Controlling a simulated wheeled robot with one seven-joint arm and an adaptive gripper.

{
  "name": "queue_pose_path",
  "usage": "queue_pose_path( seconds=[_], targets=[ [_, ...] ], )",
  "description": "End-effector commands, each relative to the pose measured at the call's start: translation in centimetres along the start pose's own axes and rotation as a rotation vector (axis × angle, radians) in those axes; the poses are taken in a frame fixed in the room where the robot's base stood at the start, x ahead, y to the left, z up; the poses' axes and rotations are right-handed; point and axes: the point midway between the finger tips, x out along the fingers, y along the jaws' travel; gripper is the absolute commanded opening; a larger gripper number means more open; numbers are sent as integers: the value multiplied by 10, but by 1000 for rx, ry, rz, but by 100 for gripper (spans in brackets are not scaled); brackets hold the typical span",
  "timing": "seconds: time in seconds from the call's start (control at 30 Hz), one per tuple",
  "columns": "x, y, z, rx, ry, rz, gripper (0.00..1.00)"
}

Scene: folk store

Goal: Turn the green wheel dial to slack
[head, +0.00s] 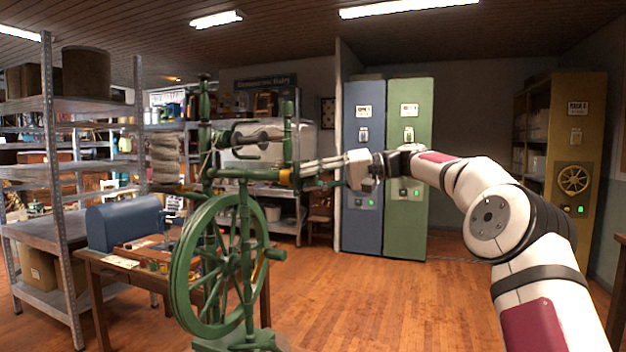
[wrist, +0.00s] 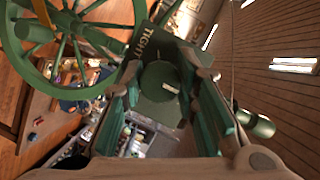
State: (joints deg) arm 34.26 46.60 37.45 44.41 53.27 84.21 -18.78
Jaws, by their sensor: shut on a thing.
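A green spinning wheel (head: 215,265) stands at the centre left of the head view, with its large spoked wheel upright below its upper frame. The green dial (wrist: 160,82) is a round knob on a green plate in the wrist view, between my fingers. The plate (wrist: 152,40) is lettered TIGHT beside the dial; no slack lettering is readable. My gripper (wrist: 166,72) is shut on the dial, a finger on each side. In the head view my gripper (head: 300,172) reaches in from the right to the upper frame. The dial itself is too small to make out there.
A small table (head: 120,262) with a blue box (head: 123,222) stands left of the wheel. Metal shelving (head: 48,190) is at the far left. Blue (head: 362,225) and green (head: 408,228) cabinets stand behind my arm. The wooden floor (head: 350,300) between is clear.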

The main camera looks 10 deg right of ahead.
Motion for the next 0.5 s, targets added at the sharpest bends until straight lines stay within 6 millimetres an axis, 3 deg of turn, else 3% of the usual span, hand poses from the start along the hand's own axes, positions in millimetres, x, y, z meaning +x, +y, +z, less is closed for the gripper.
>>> queue_pose_path(
  seconds=[0.27, 0.3, 0.4, 0.5],
  targets=[
    [1, 2, 2, 3, -9, 1, 0],
    [2, 2, 2, 3, -9, 1, 32],
    [1, 2, 2, 3, -8, 1, 48],
    [1, 1, 1, 3, -6, 1, 48]
  ],
)
